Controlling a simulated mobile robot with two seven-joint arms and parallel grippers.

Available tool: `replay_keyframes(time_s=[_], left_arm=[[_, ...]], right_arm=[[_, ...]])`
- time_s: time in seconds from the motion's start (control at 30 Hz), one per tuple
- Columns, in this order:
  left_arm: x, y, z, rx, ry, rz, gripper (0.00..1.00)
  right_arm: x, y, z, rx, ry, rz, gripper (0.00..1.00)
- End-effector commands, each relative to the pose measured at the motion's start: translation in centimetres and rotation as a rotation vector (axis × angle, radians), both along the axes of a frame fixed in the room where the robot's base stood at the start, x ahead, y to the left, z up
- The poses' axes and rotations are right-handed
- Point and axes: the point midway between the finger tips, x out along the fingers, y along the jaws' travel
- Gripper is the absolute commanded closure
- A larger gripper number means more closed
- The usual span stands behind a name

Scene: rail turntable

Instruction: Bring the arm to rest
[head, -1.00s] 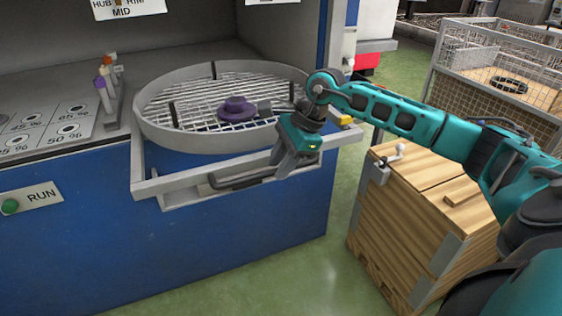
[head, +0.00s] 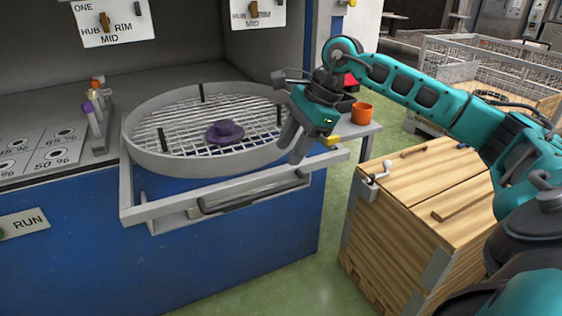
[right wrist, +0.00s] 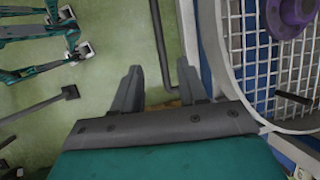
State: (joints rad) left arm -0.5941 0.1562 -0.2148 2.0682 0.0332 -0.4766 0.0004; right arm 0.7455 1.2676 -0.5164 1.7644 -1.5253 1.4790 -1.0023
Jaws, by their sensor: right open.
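My right gripper (head: 288,150) is open and empty in the head view. It hangs above the right end of the drawer frame, just right of the round turntable. Its two fingers (right wrist: 158,92) also show apart in the right wrist view, with the floor and the grey handle bar beyond them. The handle (head: 250,192) on the front of the grey drawer frame (head: 160,203) is clear of the fingers. My left gripper is not in view.
The round wire-mesh turntable (head: 134,150) carries a purple part (head: 224,132) near its middle. A wooden crate (head: 400,225) stands to the right. An orange cup (head: 362,113) sits on a grey side surface. A mesh cage (head: 470,75) is behind. Green floor lies between.

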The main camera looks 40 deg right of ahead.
Motion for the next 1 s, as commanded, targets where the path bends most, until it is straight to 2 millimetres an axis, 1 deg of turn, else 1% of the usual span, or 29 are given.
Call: replay_keyframes(time_s=[0.03, 0.1, 0.2, 0.77, 0.87, 0.97, 1.0], left_arm=[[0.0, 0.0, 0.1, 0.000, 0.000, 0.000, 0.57], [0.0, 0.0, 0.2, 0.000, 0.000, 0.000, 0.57], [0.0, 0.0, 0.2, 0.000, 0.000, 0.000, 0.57], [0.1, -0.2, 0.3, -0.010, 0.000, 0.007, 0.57], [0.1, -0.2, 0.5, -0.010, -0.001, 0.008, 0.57], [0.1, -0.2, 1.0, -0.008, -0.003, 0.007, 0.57], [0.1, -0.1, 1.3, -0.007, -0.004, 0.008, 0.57]], right_arm=[[-0.1, -0.2, 0.7, 0.000, -0.001, 0.000, 0.58], [-0.3, -0.4, 1.2, -0.002, -0.002, 0.000, 0.58], [-0.4, -0.6, 1.6, 0.000, -0.001, 0.001, 0.58], [-0.4, -0.5, 1.5, 0.003, 0.000, 0.001, 0.58], [-0.3, 0.9, 1.0, 0.052, 0.008, 0.004, 0.58], [0.0, 4.9, 0.0, 0.214, 0.031, -0.003, 0.58], [0.0, 7.3, -0.6, 0.317, 0.053, -0.015, 0.58]])
